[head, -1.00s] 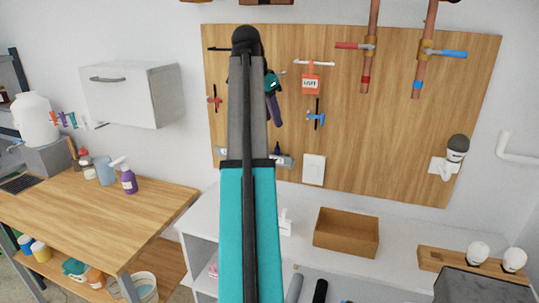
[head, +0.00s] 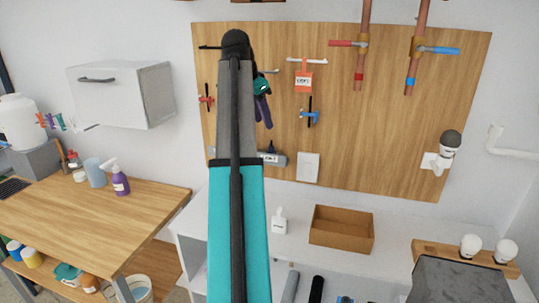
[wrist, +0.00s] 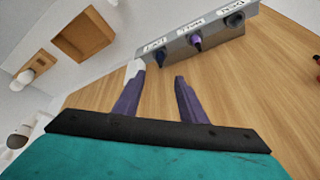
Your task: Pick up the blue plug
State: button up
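A grey socket strip (wrist: 205,35) with labels is on the wooden board; it also shows in the head view (head: 272,159), partly behind my arm. In the wrist view a dark blue plug (wrist: 162,58) sits at the strip's left end. A dark purple plug (wrist: 195,43) sits in the middle, and the right socket looks empty. My gripper (wrist: 158,76) has its two purple fingers apart with nothing between them, pointing towards the strip near the dark blue plug. In the head view my gripper (head: 264,122) is above the strip, partly hidden by my arm.
A wooden box (head: 341,229) and a white bottle (head: 279,221) stand on the white counter below. Red and blue valves hang on the board. A white plate (head: 308,167) is right of the strip. A wooden table (head: 95,225) stands at left.

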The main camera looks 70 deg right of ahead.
jog(key=p, duration=0.1)
send_over(271, 149)
jog(key=w+a, duration=0.1)
jog(key=shift+a+f, duration=0.1)
jog(key=shift+f, duration=2.75)
jog(key=shift+f, duration=0.1)
jog(key=shift+s+p+x, duration=0.2)
jog(key=shift+p+x, duration=0.8)
jog(key=shift+x, duration=1.45)
grip_shut()
